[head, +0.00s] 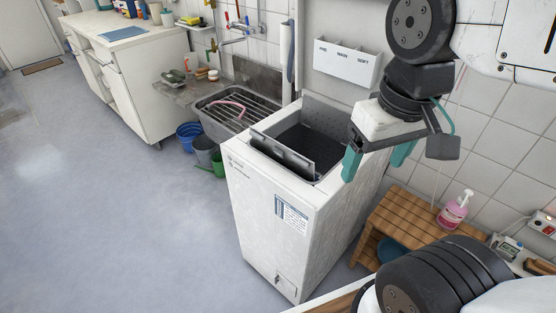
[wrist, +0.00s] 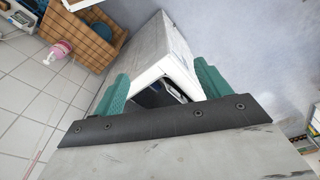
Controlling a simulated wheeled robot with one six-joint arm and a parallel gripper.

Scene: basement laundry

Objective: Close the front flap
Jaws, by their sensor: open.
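The white washing machine (head: 265,205) stands in the middle of the head view, with a dark opening in its top. A grey front flap (head: 283,153) stands tilted up along the opening's front edge, apart from the closed position. My gripper (head: 376,162) is open and empty, above the right side of the machine, to the right of the flap and apart from it. In the wrist view my gripper (wrist: 162,88) has its two teal fingers spread, with the machine's white top corner (wrist: 178,62) seen between them. The flap is not clearly seen there.
A grey panel (head: 328,114) stands up at the opening's back edge. A metal sink (head: 235,107) is to the left, with buckets (head: 188,134) below it. A wooden slatted stool (head: 400,222) and a pink bottle (head: 453,210) are on the right. The floor at left is clear.

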